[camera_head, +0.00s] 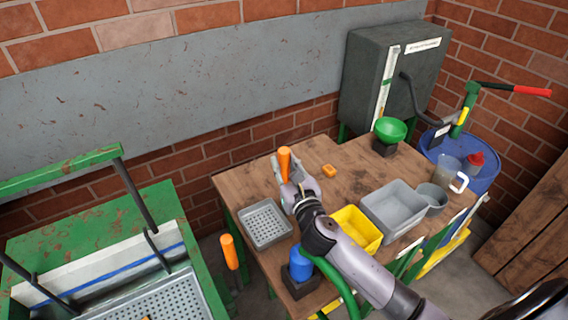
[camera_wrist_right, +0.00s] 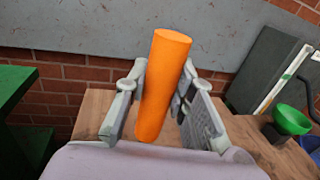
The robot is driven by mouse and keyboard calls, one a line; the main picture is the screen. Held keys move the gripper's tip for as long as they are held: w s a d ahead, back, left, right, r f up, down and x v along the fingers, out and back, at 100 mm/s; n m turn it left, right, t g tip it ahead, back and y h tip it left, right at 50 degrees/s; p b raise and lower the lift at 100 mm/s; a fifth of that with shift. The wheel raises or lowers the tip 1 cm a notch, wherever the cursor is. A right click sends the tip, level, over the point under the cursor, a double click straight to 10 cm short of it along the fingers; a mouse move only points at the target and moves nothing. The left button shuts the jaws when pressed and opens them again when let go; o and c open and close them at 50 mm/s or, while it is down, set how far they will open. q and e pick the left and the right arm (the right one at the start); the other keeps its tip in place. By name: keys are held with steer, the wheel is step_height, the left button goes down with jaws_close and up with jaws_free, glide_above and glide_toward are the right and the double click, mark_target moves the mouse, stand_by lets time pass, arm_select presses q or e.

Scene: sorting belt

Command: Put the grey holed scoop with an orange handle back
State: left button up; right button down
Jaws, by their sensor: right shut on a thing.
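My right gripper (camera_head: 289,178) is shut on an upright orange handle (camera_head: 285,160) above the wooden table. In the right wrist view the orange handle (camera_wrist_right: 163,85) stands between the two grey fingers (camera_wrist_right: 158,110), tilted slightly. Whatever is joined to its lower end is hidden by the gripper. A grey holed tray-like piece (camera_head: 265,222) lies on the table just left of the gripper; I cannot tell whether it belongs to the held handle. A second orange handle (camera_head: 229,251) shows beside the table's left edge. My left gripper is not in view.
The wooden table (camera_head: 245,187) also bears a small orange block (camera_head: 329,170), a yellow bin (camera_head: 357,228), a grey bin (camera_head: 392,208), a blue item (camera_head: 301,262) and a green funnel (camera_head: 390,130). A green-framed station (camera_head: 95,215) stands left, a blue drum (camera_head: 480,178) right.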

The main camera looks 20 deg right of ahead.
steer(key=shift+f+b, duration=0.3)
steer(key=shift+f, duration=0.15)
steer(key=c, duration=1.3)
jaws_free()
steer(key=shift+s, duration=0.15)
steer(key=s, duration=1.1)
steer(key=shift+s+a, duration=0.3)
steer(key=shift+s, duration=0.1)
